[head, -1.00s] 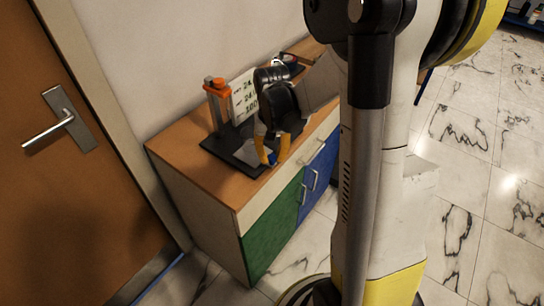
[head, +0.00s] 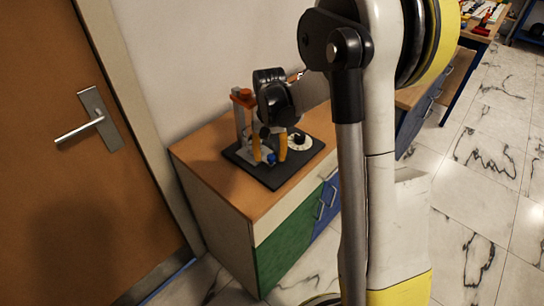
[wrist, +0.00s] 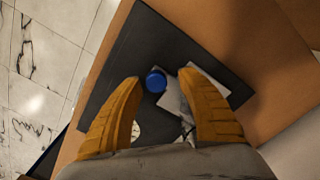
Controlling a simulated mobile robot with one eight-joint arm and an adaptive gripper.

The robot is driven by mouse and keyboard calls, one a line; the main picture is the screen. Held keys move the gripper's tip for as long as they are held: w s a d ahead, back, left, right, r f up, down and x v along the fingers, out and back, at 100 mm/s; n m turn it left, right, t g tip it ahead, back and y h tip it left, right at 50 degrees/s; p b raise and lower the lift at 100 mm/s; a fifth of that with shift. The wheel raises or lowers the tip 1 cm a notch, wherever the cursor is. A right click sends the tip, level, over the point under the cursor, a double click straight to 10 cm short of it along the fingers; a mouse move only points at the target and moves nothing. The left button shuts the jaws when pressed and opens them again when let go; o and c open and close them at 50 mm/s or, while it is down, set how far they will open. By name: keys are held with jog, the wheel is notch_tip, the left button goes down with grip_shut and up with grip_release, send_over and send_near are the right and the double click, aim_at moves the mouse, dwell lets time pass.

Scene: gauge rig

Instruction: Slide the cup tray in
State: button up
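My gripper (head: 270,150) is over the rig on the cabinet, with its yellow fingers pointing down. In the wrist view my gripper (wrist: 162,100) is open, its fingers apart. A round blue knob (wrist: 156,81) shows ahead of the fingertips in the gap between them, closer to the left one. The knob also shows in the head view (head: 271,159), low between the fingers. A light grey plate (wrist: 176,98), which may be the cup tray, lies beside the knob, partly hidden by the right finger. I cannot tell whether a finger touches the knob.
The rig's black base (head: 245,162) sits on a wooden cabinet top (head: 205,147). An orange-topped post (head: 243,97) stands behind my gripper. A white dial with a black knob (head: 299,141) is at its right. A wall and door (head: 50,80) are at the left.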

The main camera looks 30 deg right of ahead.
jog(key=shift+s, duration=0.1)
notch_tip(320, 180, up, 12)
dwell(0.6)
dwell(0.4)
jog(key=s+a+r+n+t, duration=0.1)
jog(key=s+a+n+t, duration=0.1)
jog(key=s+a, duration=0.3)
jog(key=s+a+r+n+t, duration=0.1)
jog(key=s+a+n+t, duration=0.2)
jog(key=s, duration=1.1)
jog(key=shift+a+r+t, duration=0.35)
jog(key=shift+a+t, duration=0.75)
jog(key=shift+a, duration=0.1)
jog(key=shift+s, duration=0.1)
